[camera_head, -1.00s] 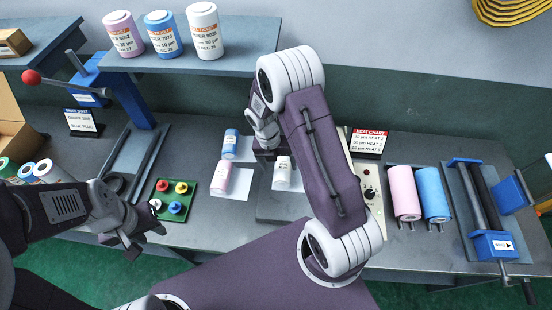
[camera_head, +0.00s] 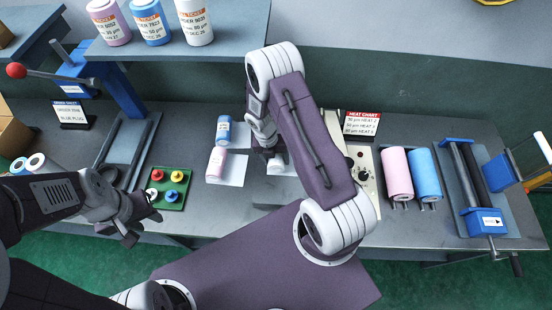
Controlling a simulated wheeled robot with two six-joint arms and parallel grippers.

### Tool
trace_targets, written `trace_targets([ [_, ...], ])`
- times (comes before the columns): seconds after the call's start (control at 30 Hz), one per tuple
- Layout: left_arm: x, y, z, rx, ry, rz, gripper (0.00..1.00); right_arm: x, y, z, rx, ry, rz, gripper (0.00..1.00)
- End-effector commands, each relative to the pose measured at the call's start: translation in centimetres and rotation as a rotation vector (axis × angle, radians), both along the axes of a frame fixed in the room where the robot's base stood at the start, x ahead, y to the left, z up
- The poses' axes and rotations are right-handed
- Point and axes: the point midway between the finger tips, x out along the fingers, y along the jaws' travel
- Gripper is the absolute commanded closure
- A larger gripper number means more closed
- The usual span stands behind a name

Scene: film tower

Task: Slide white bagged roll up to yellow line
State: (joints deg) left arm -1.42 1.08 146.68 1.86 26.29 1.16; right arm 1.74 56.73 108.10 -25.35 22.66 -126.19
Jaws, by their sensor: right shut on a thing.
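The white bagged roll (camera_head: 277,166) lies on the grey plate (camera_head: 274,190) at mid bench. My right arm and gripper cover most of it. My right gripper (camera_head: 270,157) points down at the roll's upper end and is shut on it; its fingertips are largely hidden. I cannot make out the yellow line; the arm covers much of that area. My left gripper (camera_head: 144,228) is open and empty, at the bench's front edge beside the green button board.
A blue roll (camera_head: 223,128) and a pink roll (camera_head: 217,161) lie on white sheets left of the plate. The green button board (camera_head: 167,188) is further left. A control panel (camera_head: 361,172), heat chart (camera_head: 361,123) and larger pink (camera_head: 396,173) and blue (camera_head: 424,174) rolls are right.

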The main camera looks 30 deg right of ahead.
Motion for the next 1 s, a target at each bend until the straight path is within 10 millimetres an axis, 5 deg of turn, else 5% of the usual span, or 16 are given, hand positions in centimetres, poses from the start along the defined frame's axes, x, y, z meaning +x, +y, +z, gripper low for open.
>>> trace_targets([
  [1.0,0.0,0.0,-0.2,0.0,0.0,0.0,0.64,-3.6,-5.9,0.0,-0.001,0.0,-0.001,0.96],
])
